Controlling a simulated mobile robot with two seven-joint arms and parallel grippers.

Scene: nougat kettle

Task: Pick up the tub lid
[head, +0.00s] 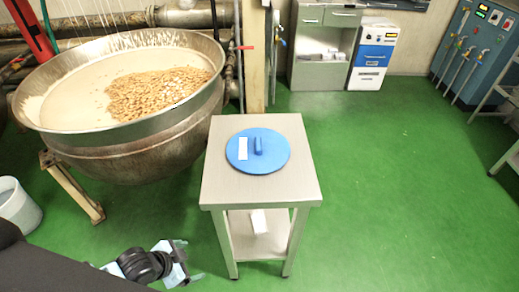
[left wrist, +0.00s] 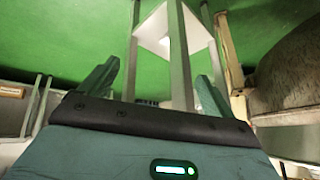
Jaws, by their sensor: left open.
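The tub lid (head: 272,163) is a round blue disc with a raised blue handle and a white label on its left part. It lies flat on the top of a small metal table (head: 222,186). My left gripper (head: 184,263) is low at the bottom left in the head view, beside the table and below its top, well apart from the lid. In the left wrist view my left gripper (left wrist: 158,75) is open with nothing between its fingers; the table's legs and lower shelf (left wrist: 155,38) show beyond. The lid is not visible there. My right gripper is not in view.
A large kettle (head: 140,160) holding pale mass and nuts stands left of the table. A white bucket (head: 20,208) is at the far left. A white item (head: 258,221) lies on the table's lower shelf. Cabinets (head: 322,70) stand at the back. Green floor (head: 400,190) to the right is clear.

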